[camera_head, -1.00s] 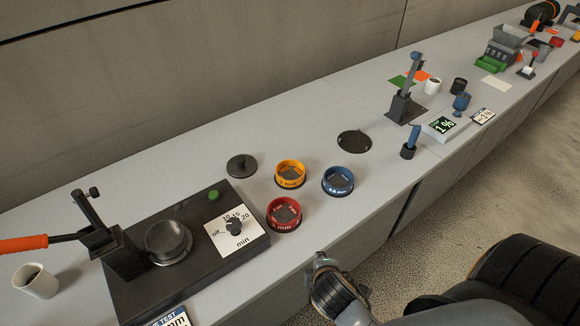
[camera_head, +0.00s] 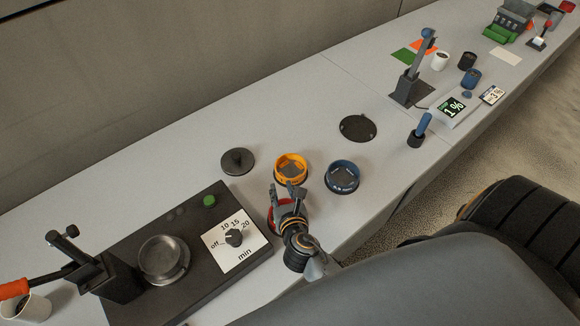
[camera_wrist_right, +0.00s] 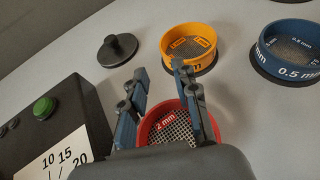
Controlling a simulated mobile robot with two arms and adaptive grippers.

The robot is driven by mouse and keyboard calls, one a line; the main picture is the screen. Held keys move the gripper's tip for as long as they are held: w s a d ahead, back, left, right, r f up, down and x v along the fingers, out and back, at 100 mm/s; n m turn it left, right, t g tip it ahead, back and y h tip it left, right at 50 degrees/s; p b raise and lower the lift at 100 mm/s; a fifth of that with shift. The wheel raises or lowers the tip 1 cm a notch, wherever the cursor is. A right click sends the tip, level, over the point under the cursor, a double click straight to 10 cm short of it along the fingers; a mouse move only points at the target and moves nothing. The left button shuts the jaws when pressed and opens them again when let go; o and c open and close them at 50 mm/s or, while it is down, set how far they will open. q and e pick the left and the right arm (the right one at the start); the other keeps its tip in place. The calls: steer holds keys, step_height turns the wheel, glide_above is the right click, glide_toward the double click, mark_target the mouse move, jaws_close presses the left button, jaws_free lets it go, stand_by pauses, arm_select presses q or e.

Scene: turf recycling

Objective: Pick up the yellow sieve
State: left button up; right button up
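The yellow sieve (camera_head: 291,168) is a short ring on the grey bench, between the dark lid and the blue sieve; it also shows in the right wrist view (camera_wrist_right: 188,47). My right gripper (camera_head: 288,190) is above the red sieve (camera_head: 272,213), just on the near side of the yellow one. In the right wrist view its two fingers (camera_wrist_right: 157,78) stand apart with nothing held between them, and the red sieve (camera_wrist_right: 150,125) shows beneath and between them. The yellow sieve lies ahead of the fingertips. My left gripper is not seen.
The blue sieve (camera_head: 342,176) stands right of the yellow one. A dark knobbed lid (camera_head: 237,161) lies to its left. A black shaker base (camera_head: 190,245) with a dial fills the left. A dark disc (camera_head: 358,128) lies behind. Bare bench lies behind the sieves.

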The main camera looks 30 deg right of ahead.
mark_target(290, 170)
steer(key=x, duration=0.4)
steer(key=shift+w+d+f, duration=0.1)
steer(key=shift+w, duration=0.15)
steer(key=shift+w+d+f, duration=0.15)
steer(key=shift+w+f, duration=0.05)
steer(key=shift+w, duration=0.25)
steer(key=x, duration=0.5)
steer(key=shift+f, duration=0.1)
steer(key=shift+s, duration=0.15)
steer(key=shift+c, duration=0.4)
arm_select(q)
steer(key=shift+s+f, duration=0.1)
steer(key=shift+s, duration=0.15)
arm_select(e)
jaws_close()
